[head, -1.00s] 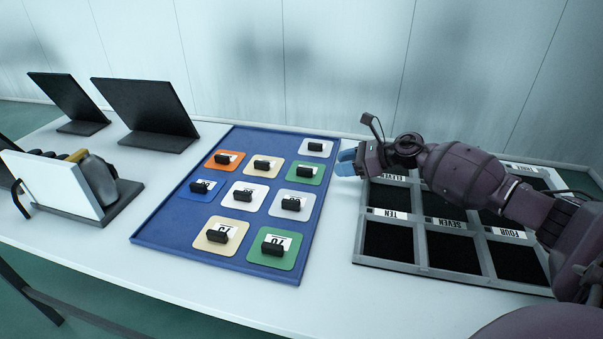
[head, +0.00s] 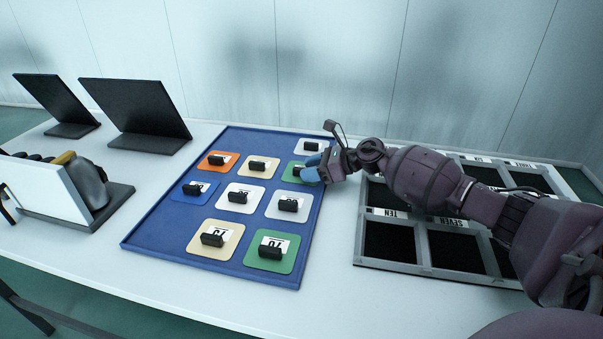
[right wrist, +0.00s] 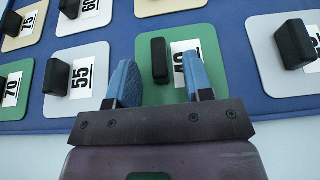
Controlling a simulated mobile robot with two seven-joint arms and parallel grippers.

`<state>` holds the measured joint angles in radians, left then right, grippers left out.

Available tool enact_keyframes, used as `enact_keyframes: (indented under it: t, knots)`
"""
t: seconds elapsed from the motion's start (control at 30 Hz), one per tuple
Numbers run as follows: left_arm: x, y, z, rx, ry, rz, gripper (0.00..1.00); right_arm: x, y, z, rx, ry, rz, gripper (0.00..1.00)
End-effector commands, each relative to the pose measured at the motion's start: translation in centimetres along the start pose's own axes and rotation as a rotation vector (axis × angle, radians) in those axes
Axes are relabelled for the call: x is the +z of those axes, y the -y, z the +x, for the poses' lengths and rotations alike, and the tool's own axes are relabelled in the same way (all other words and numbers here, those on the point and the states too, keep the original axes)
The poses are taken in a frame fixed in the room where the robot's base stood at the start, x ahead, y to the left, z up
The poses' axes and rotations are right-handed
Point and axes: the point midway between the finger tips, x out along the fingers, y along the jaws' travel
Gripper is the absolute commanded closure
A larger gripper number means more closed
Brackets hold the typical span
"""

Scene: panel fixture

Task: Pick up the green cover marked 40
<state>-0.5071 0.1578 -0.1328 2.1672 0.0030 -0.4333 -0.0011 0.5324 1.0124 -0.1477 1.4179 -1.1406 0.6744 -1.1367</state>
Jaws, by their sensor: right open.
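The green cover marked 40 (right wrist: 181,22) lies flat on the blue tray, with a black block handle (right wrist: 160,60) on it. Its white label is partly hidden behind a finger in the right wrist view. In the head view this green cover (head: 291,172) is at the tray's right side, partly hidden by my gripper. My right gripper (head: 313,168) is open, with blue fingers over the cover's near edge. In the right wrist view the handle shows in the gap between the open fingertips (right wrist: 162,84), not gripped. My left gripper is not in view.
The blue tray (head: 150,225) holds several other covers, including a second green one marked 70 (head: 290,245) and a white one marked 55 (right wrist: 95,52). A grey frame with black compartments (head: 424,262) lies to the right. Black panels (head: 140,108) stand at left.

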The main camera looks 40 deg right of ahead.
Motion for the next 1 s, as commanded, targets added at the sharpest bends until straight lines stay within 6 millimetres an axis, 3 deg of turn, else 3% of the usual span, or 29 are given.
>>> enact_keyframes:
  t: [0.1, 0.4, 0.77, 1.0]
  knots:
    - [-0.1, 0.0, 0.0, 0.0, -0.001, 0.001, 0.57, 0.0, 0.0, 0.0, 0.0, 0.0, 0.0, 0.55]
    - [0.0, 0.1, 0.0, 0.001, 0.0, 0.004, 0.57, 0.0, 0.0, -0.1, 0.0, 0.0, 0.0, 1.0]
    - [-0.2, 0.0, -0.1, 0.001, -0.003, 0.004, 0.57, 0.5, 0.0, -0.2, -0.001, 0.002, -0.002, 1.0]
    - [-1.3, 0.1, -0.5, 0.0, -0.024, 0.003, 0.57, 4.1, 0.1, -1.7, -0.003, 0.007, -0.009, 1.0]
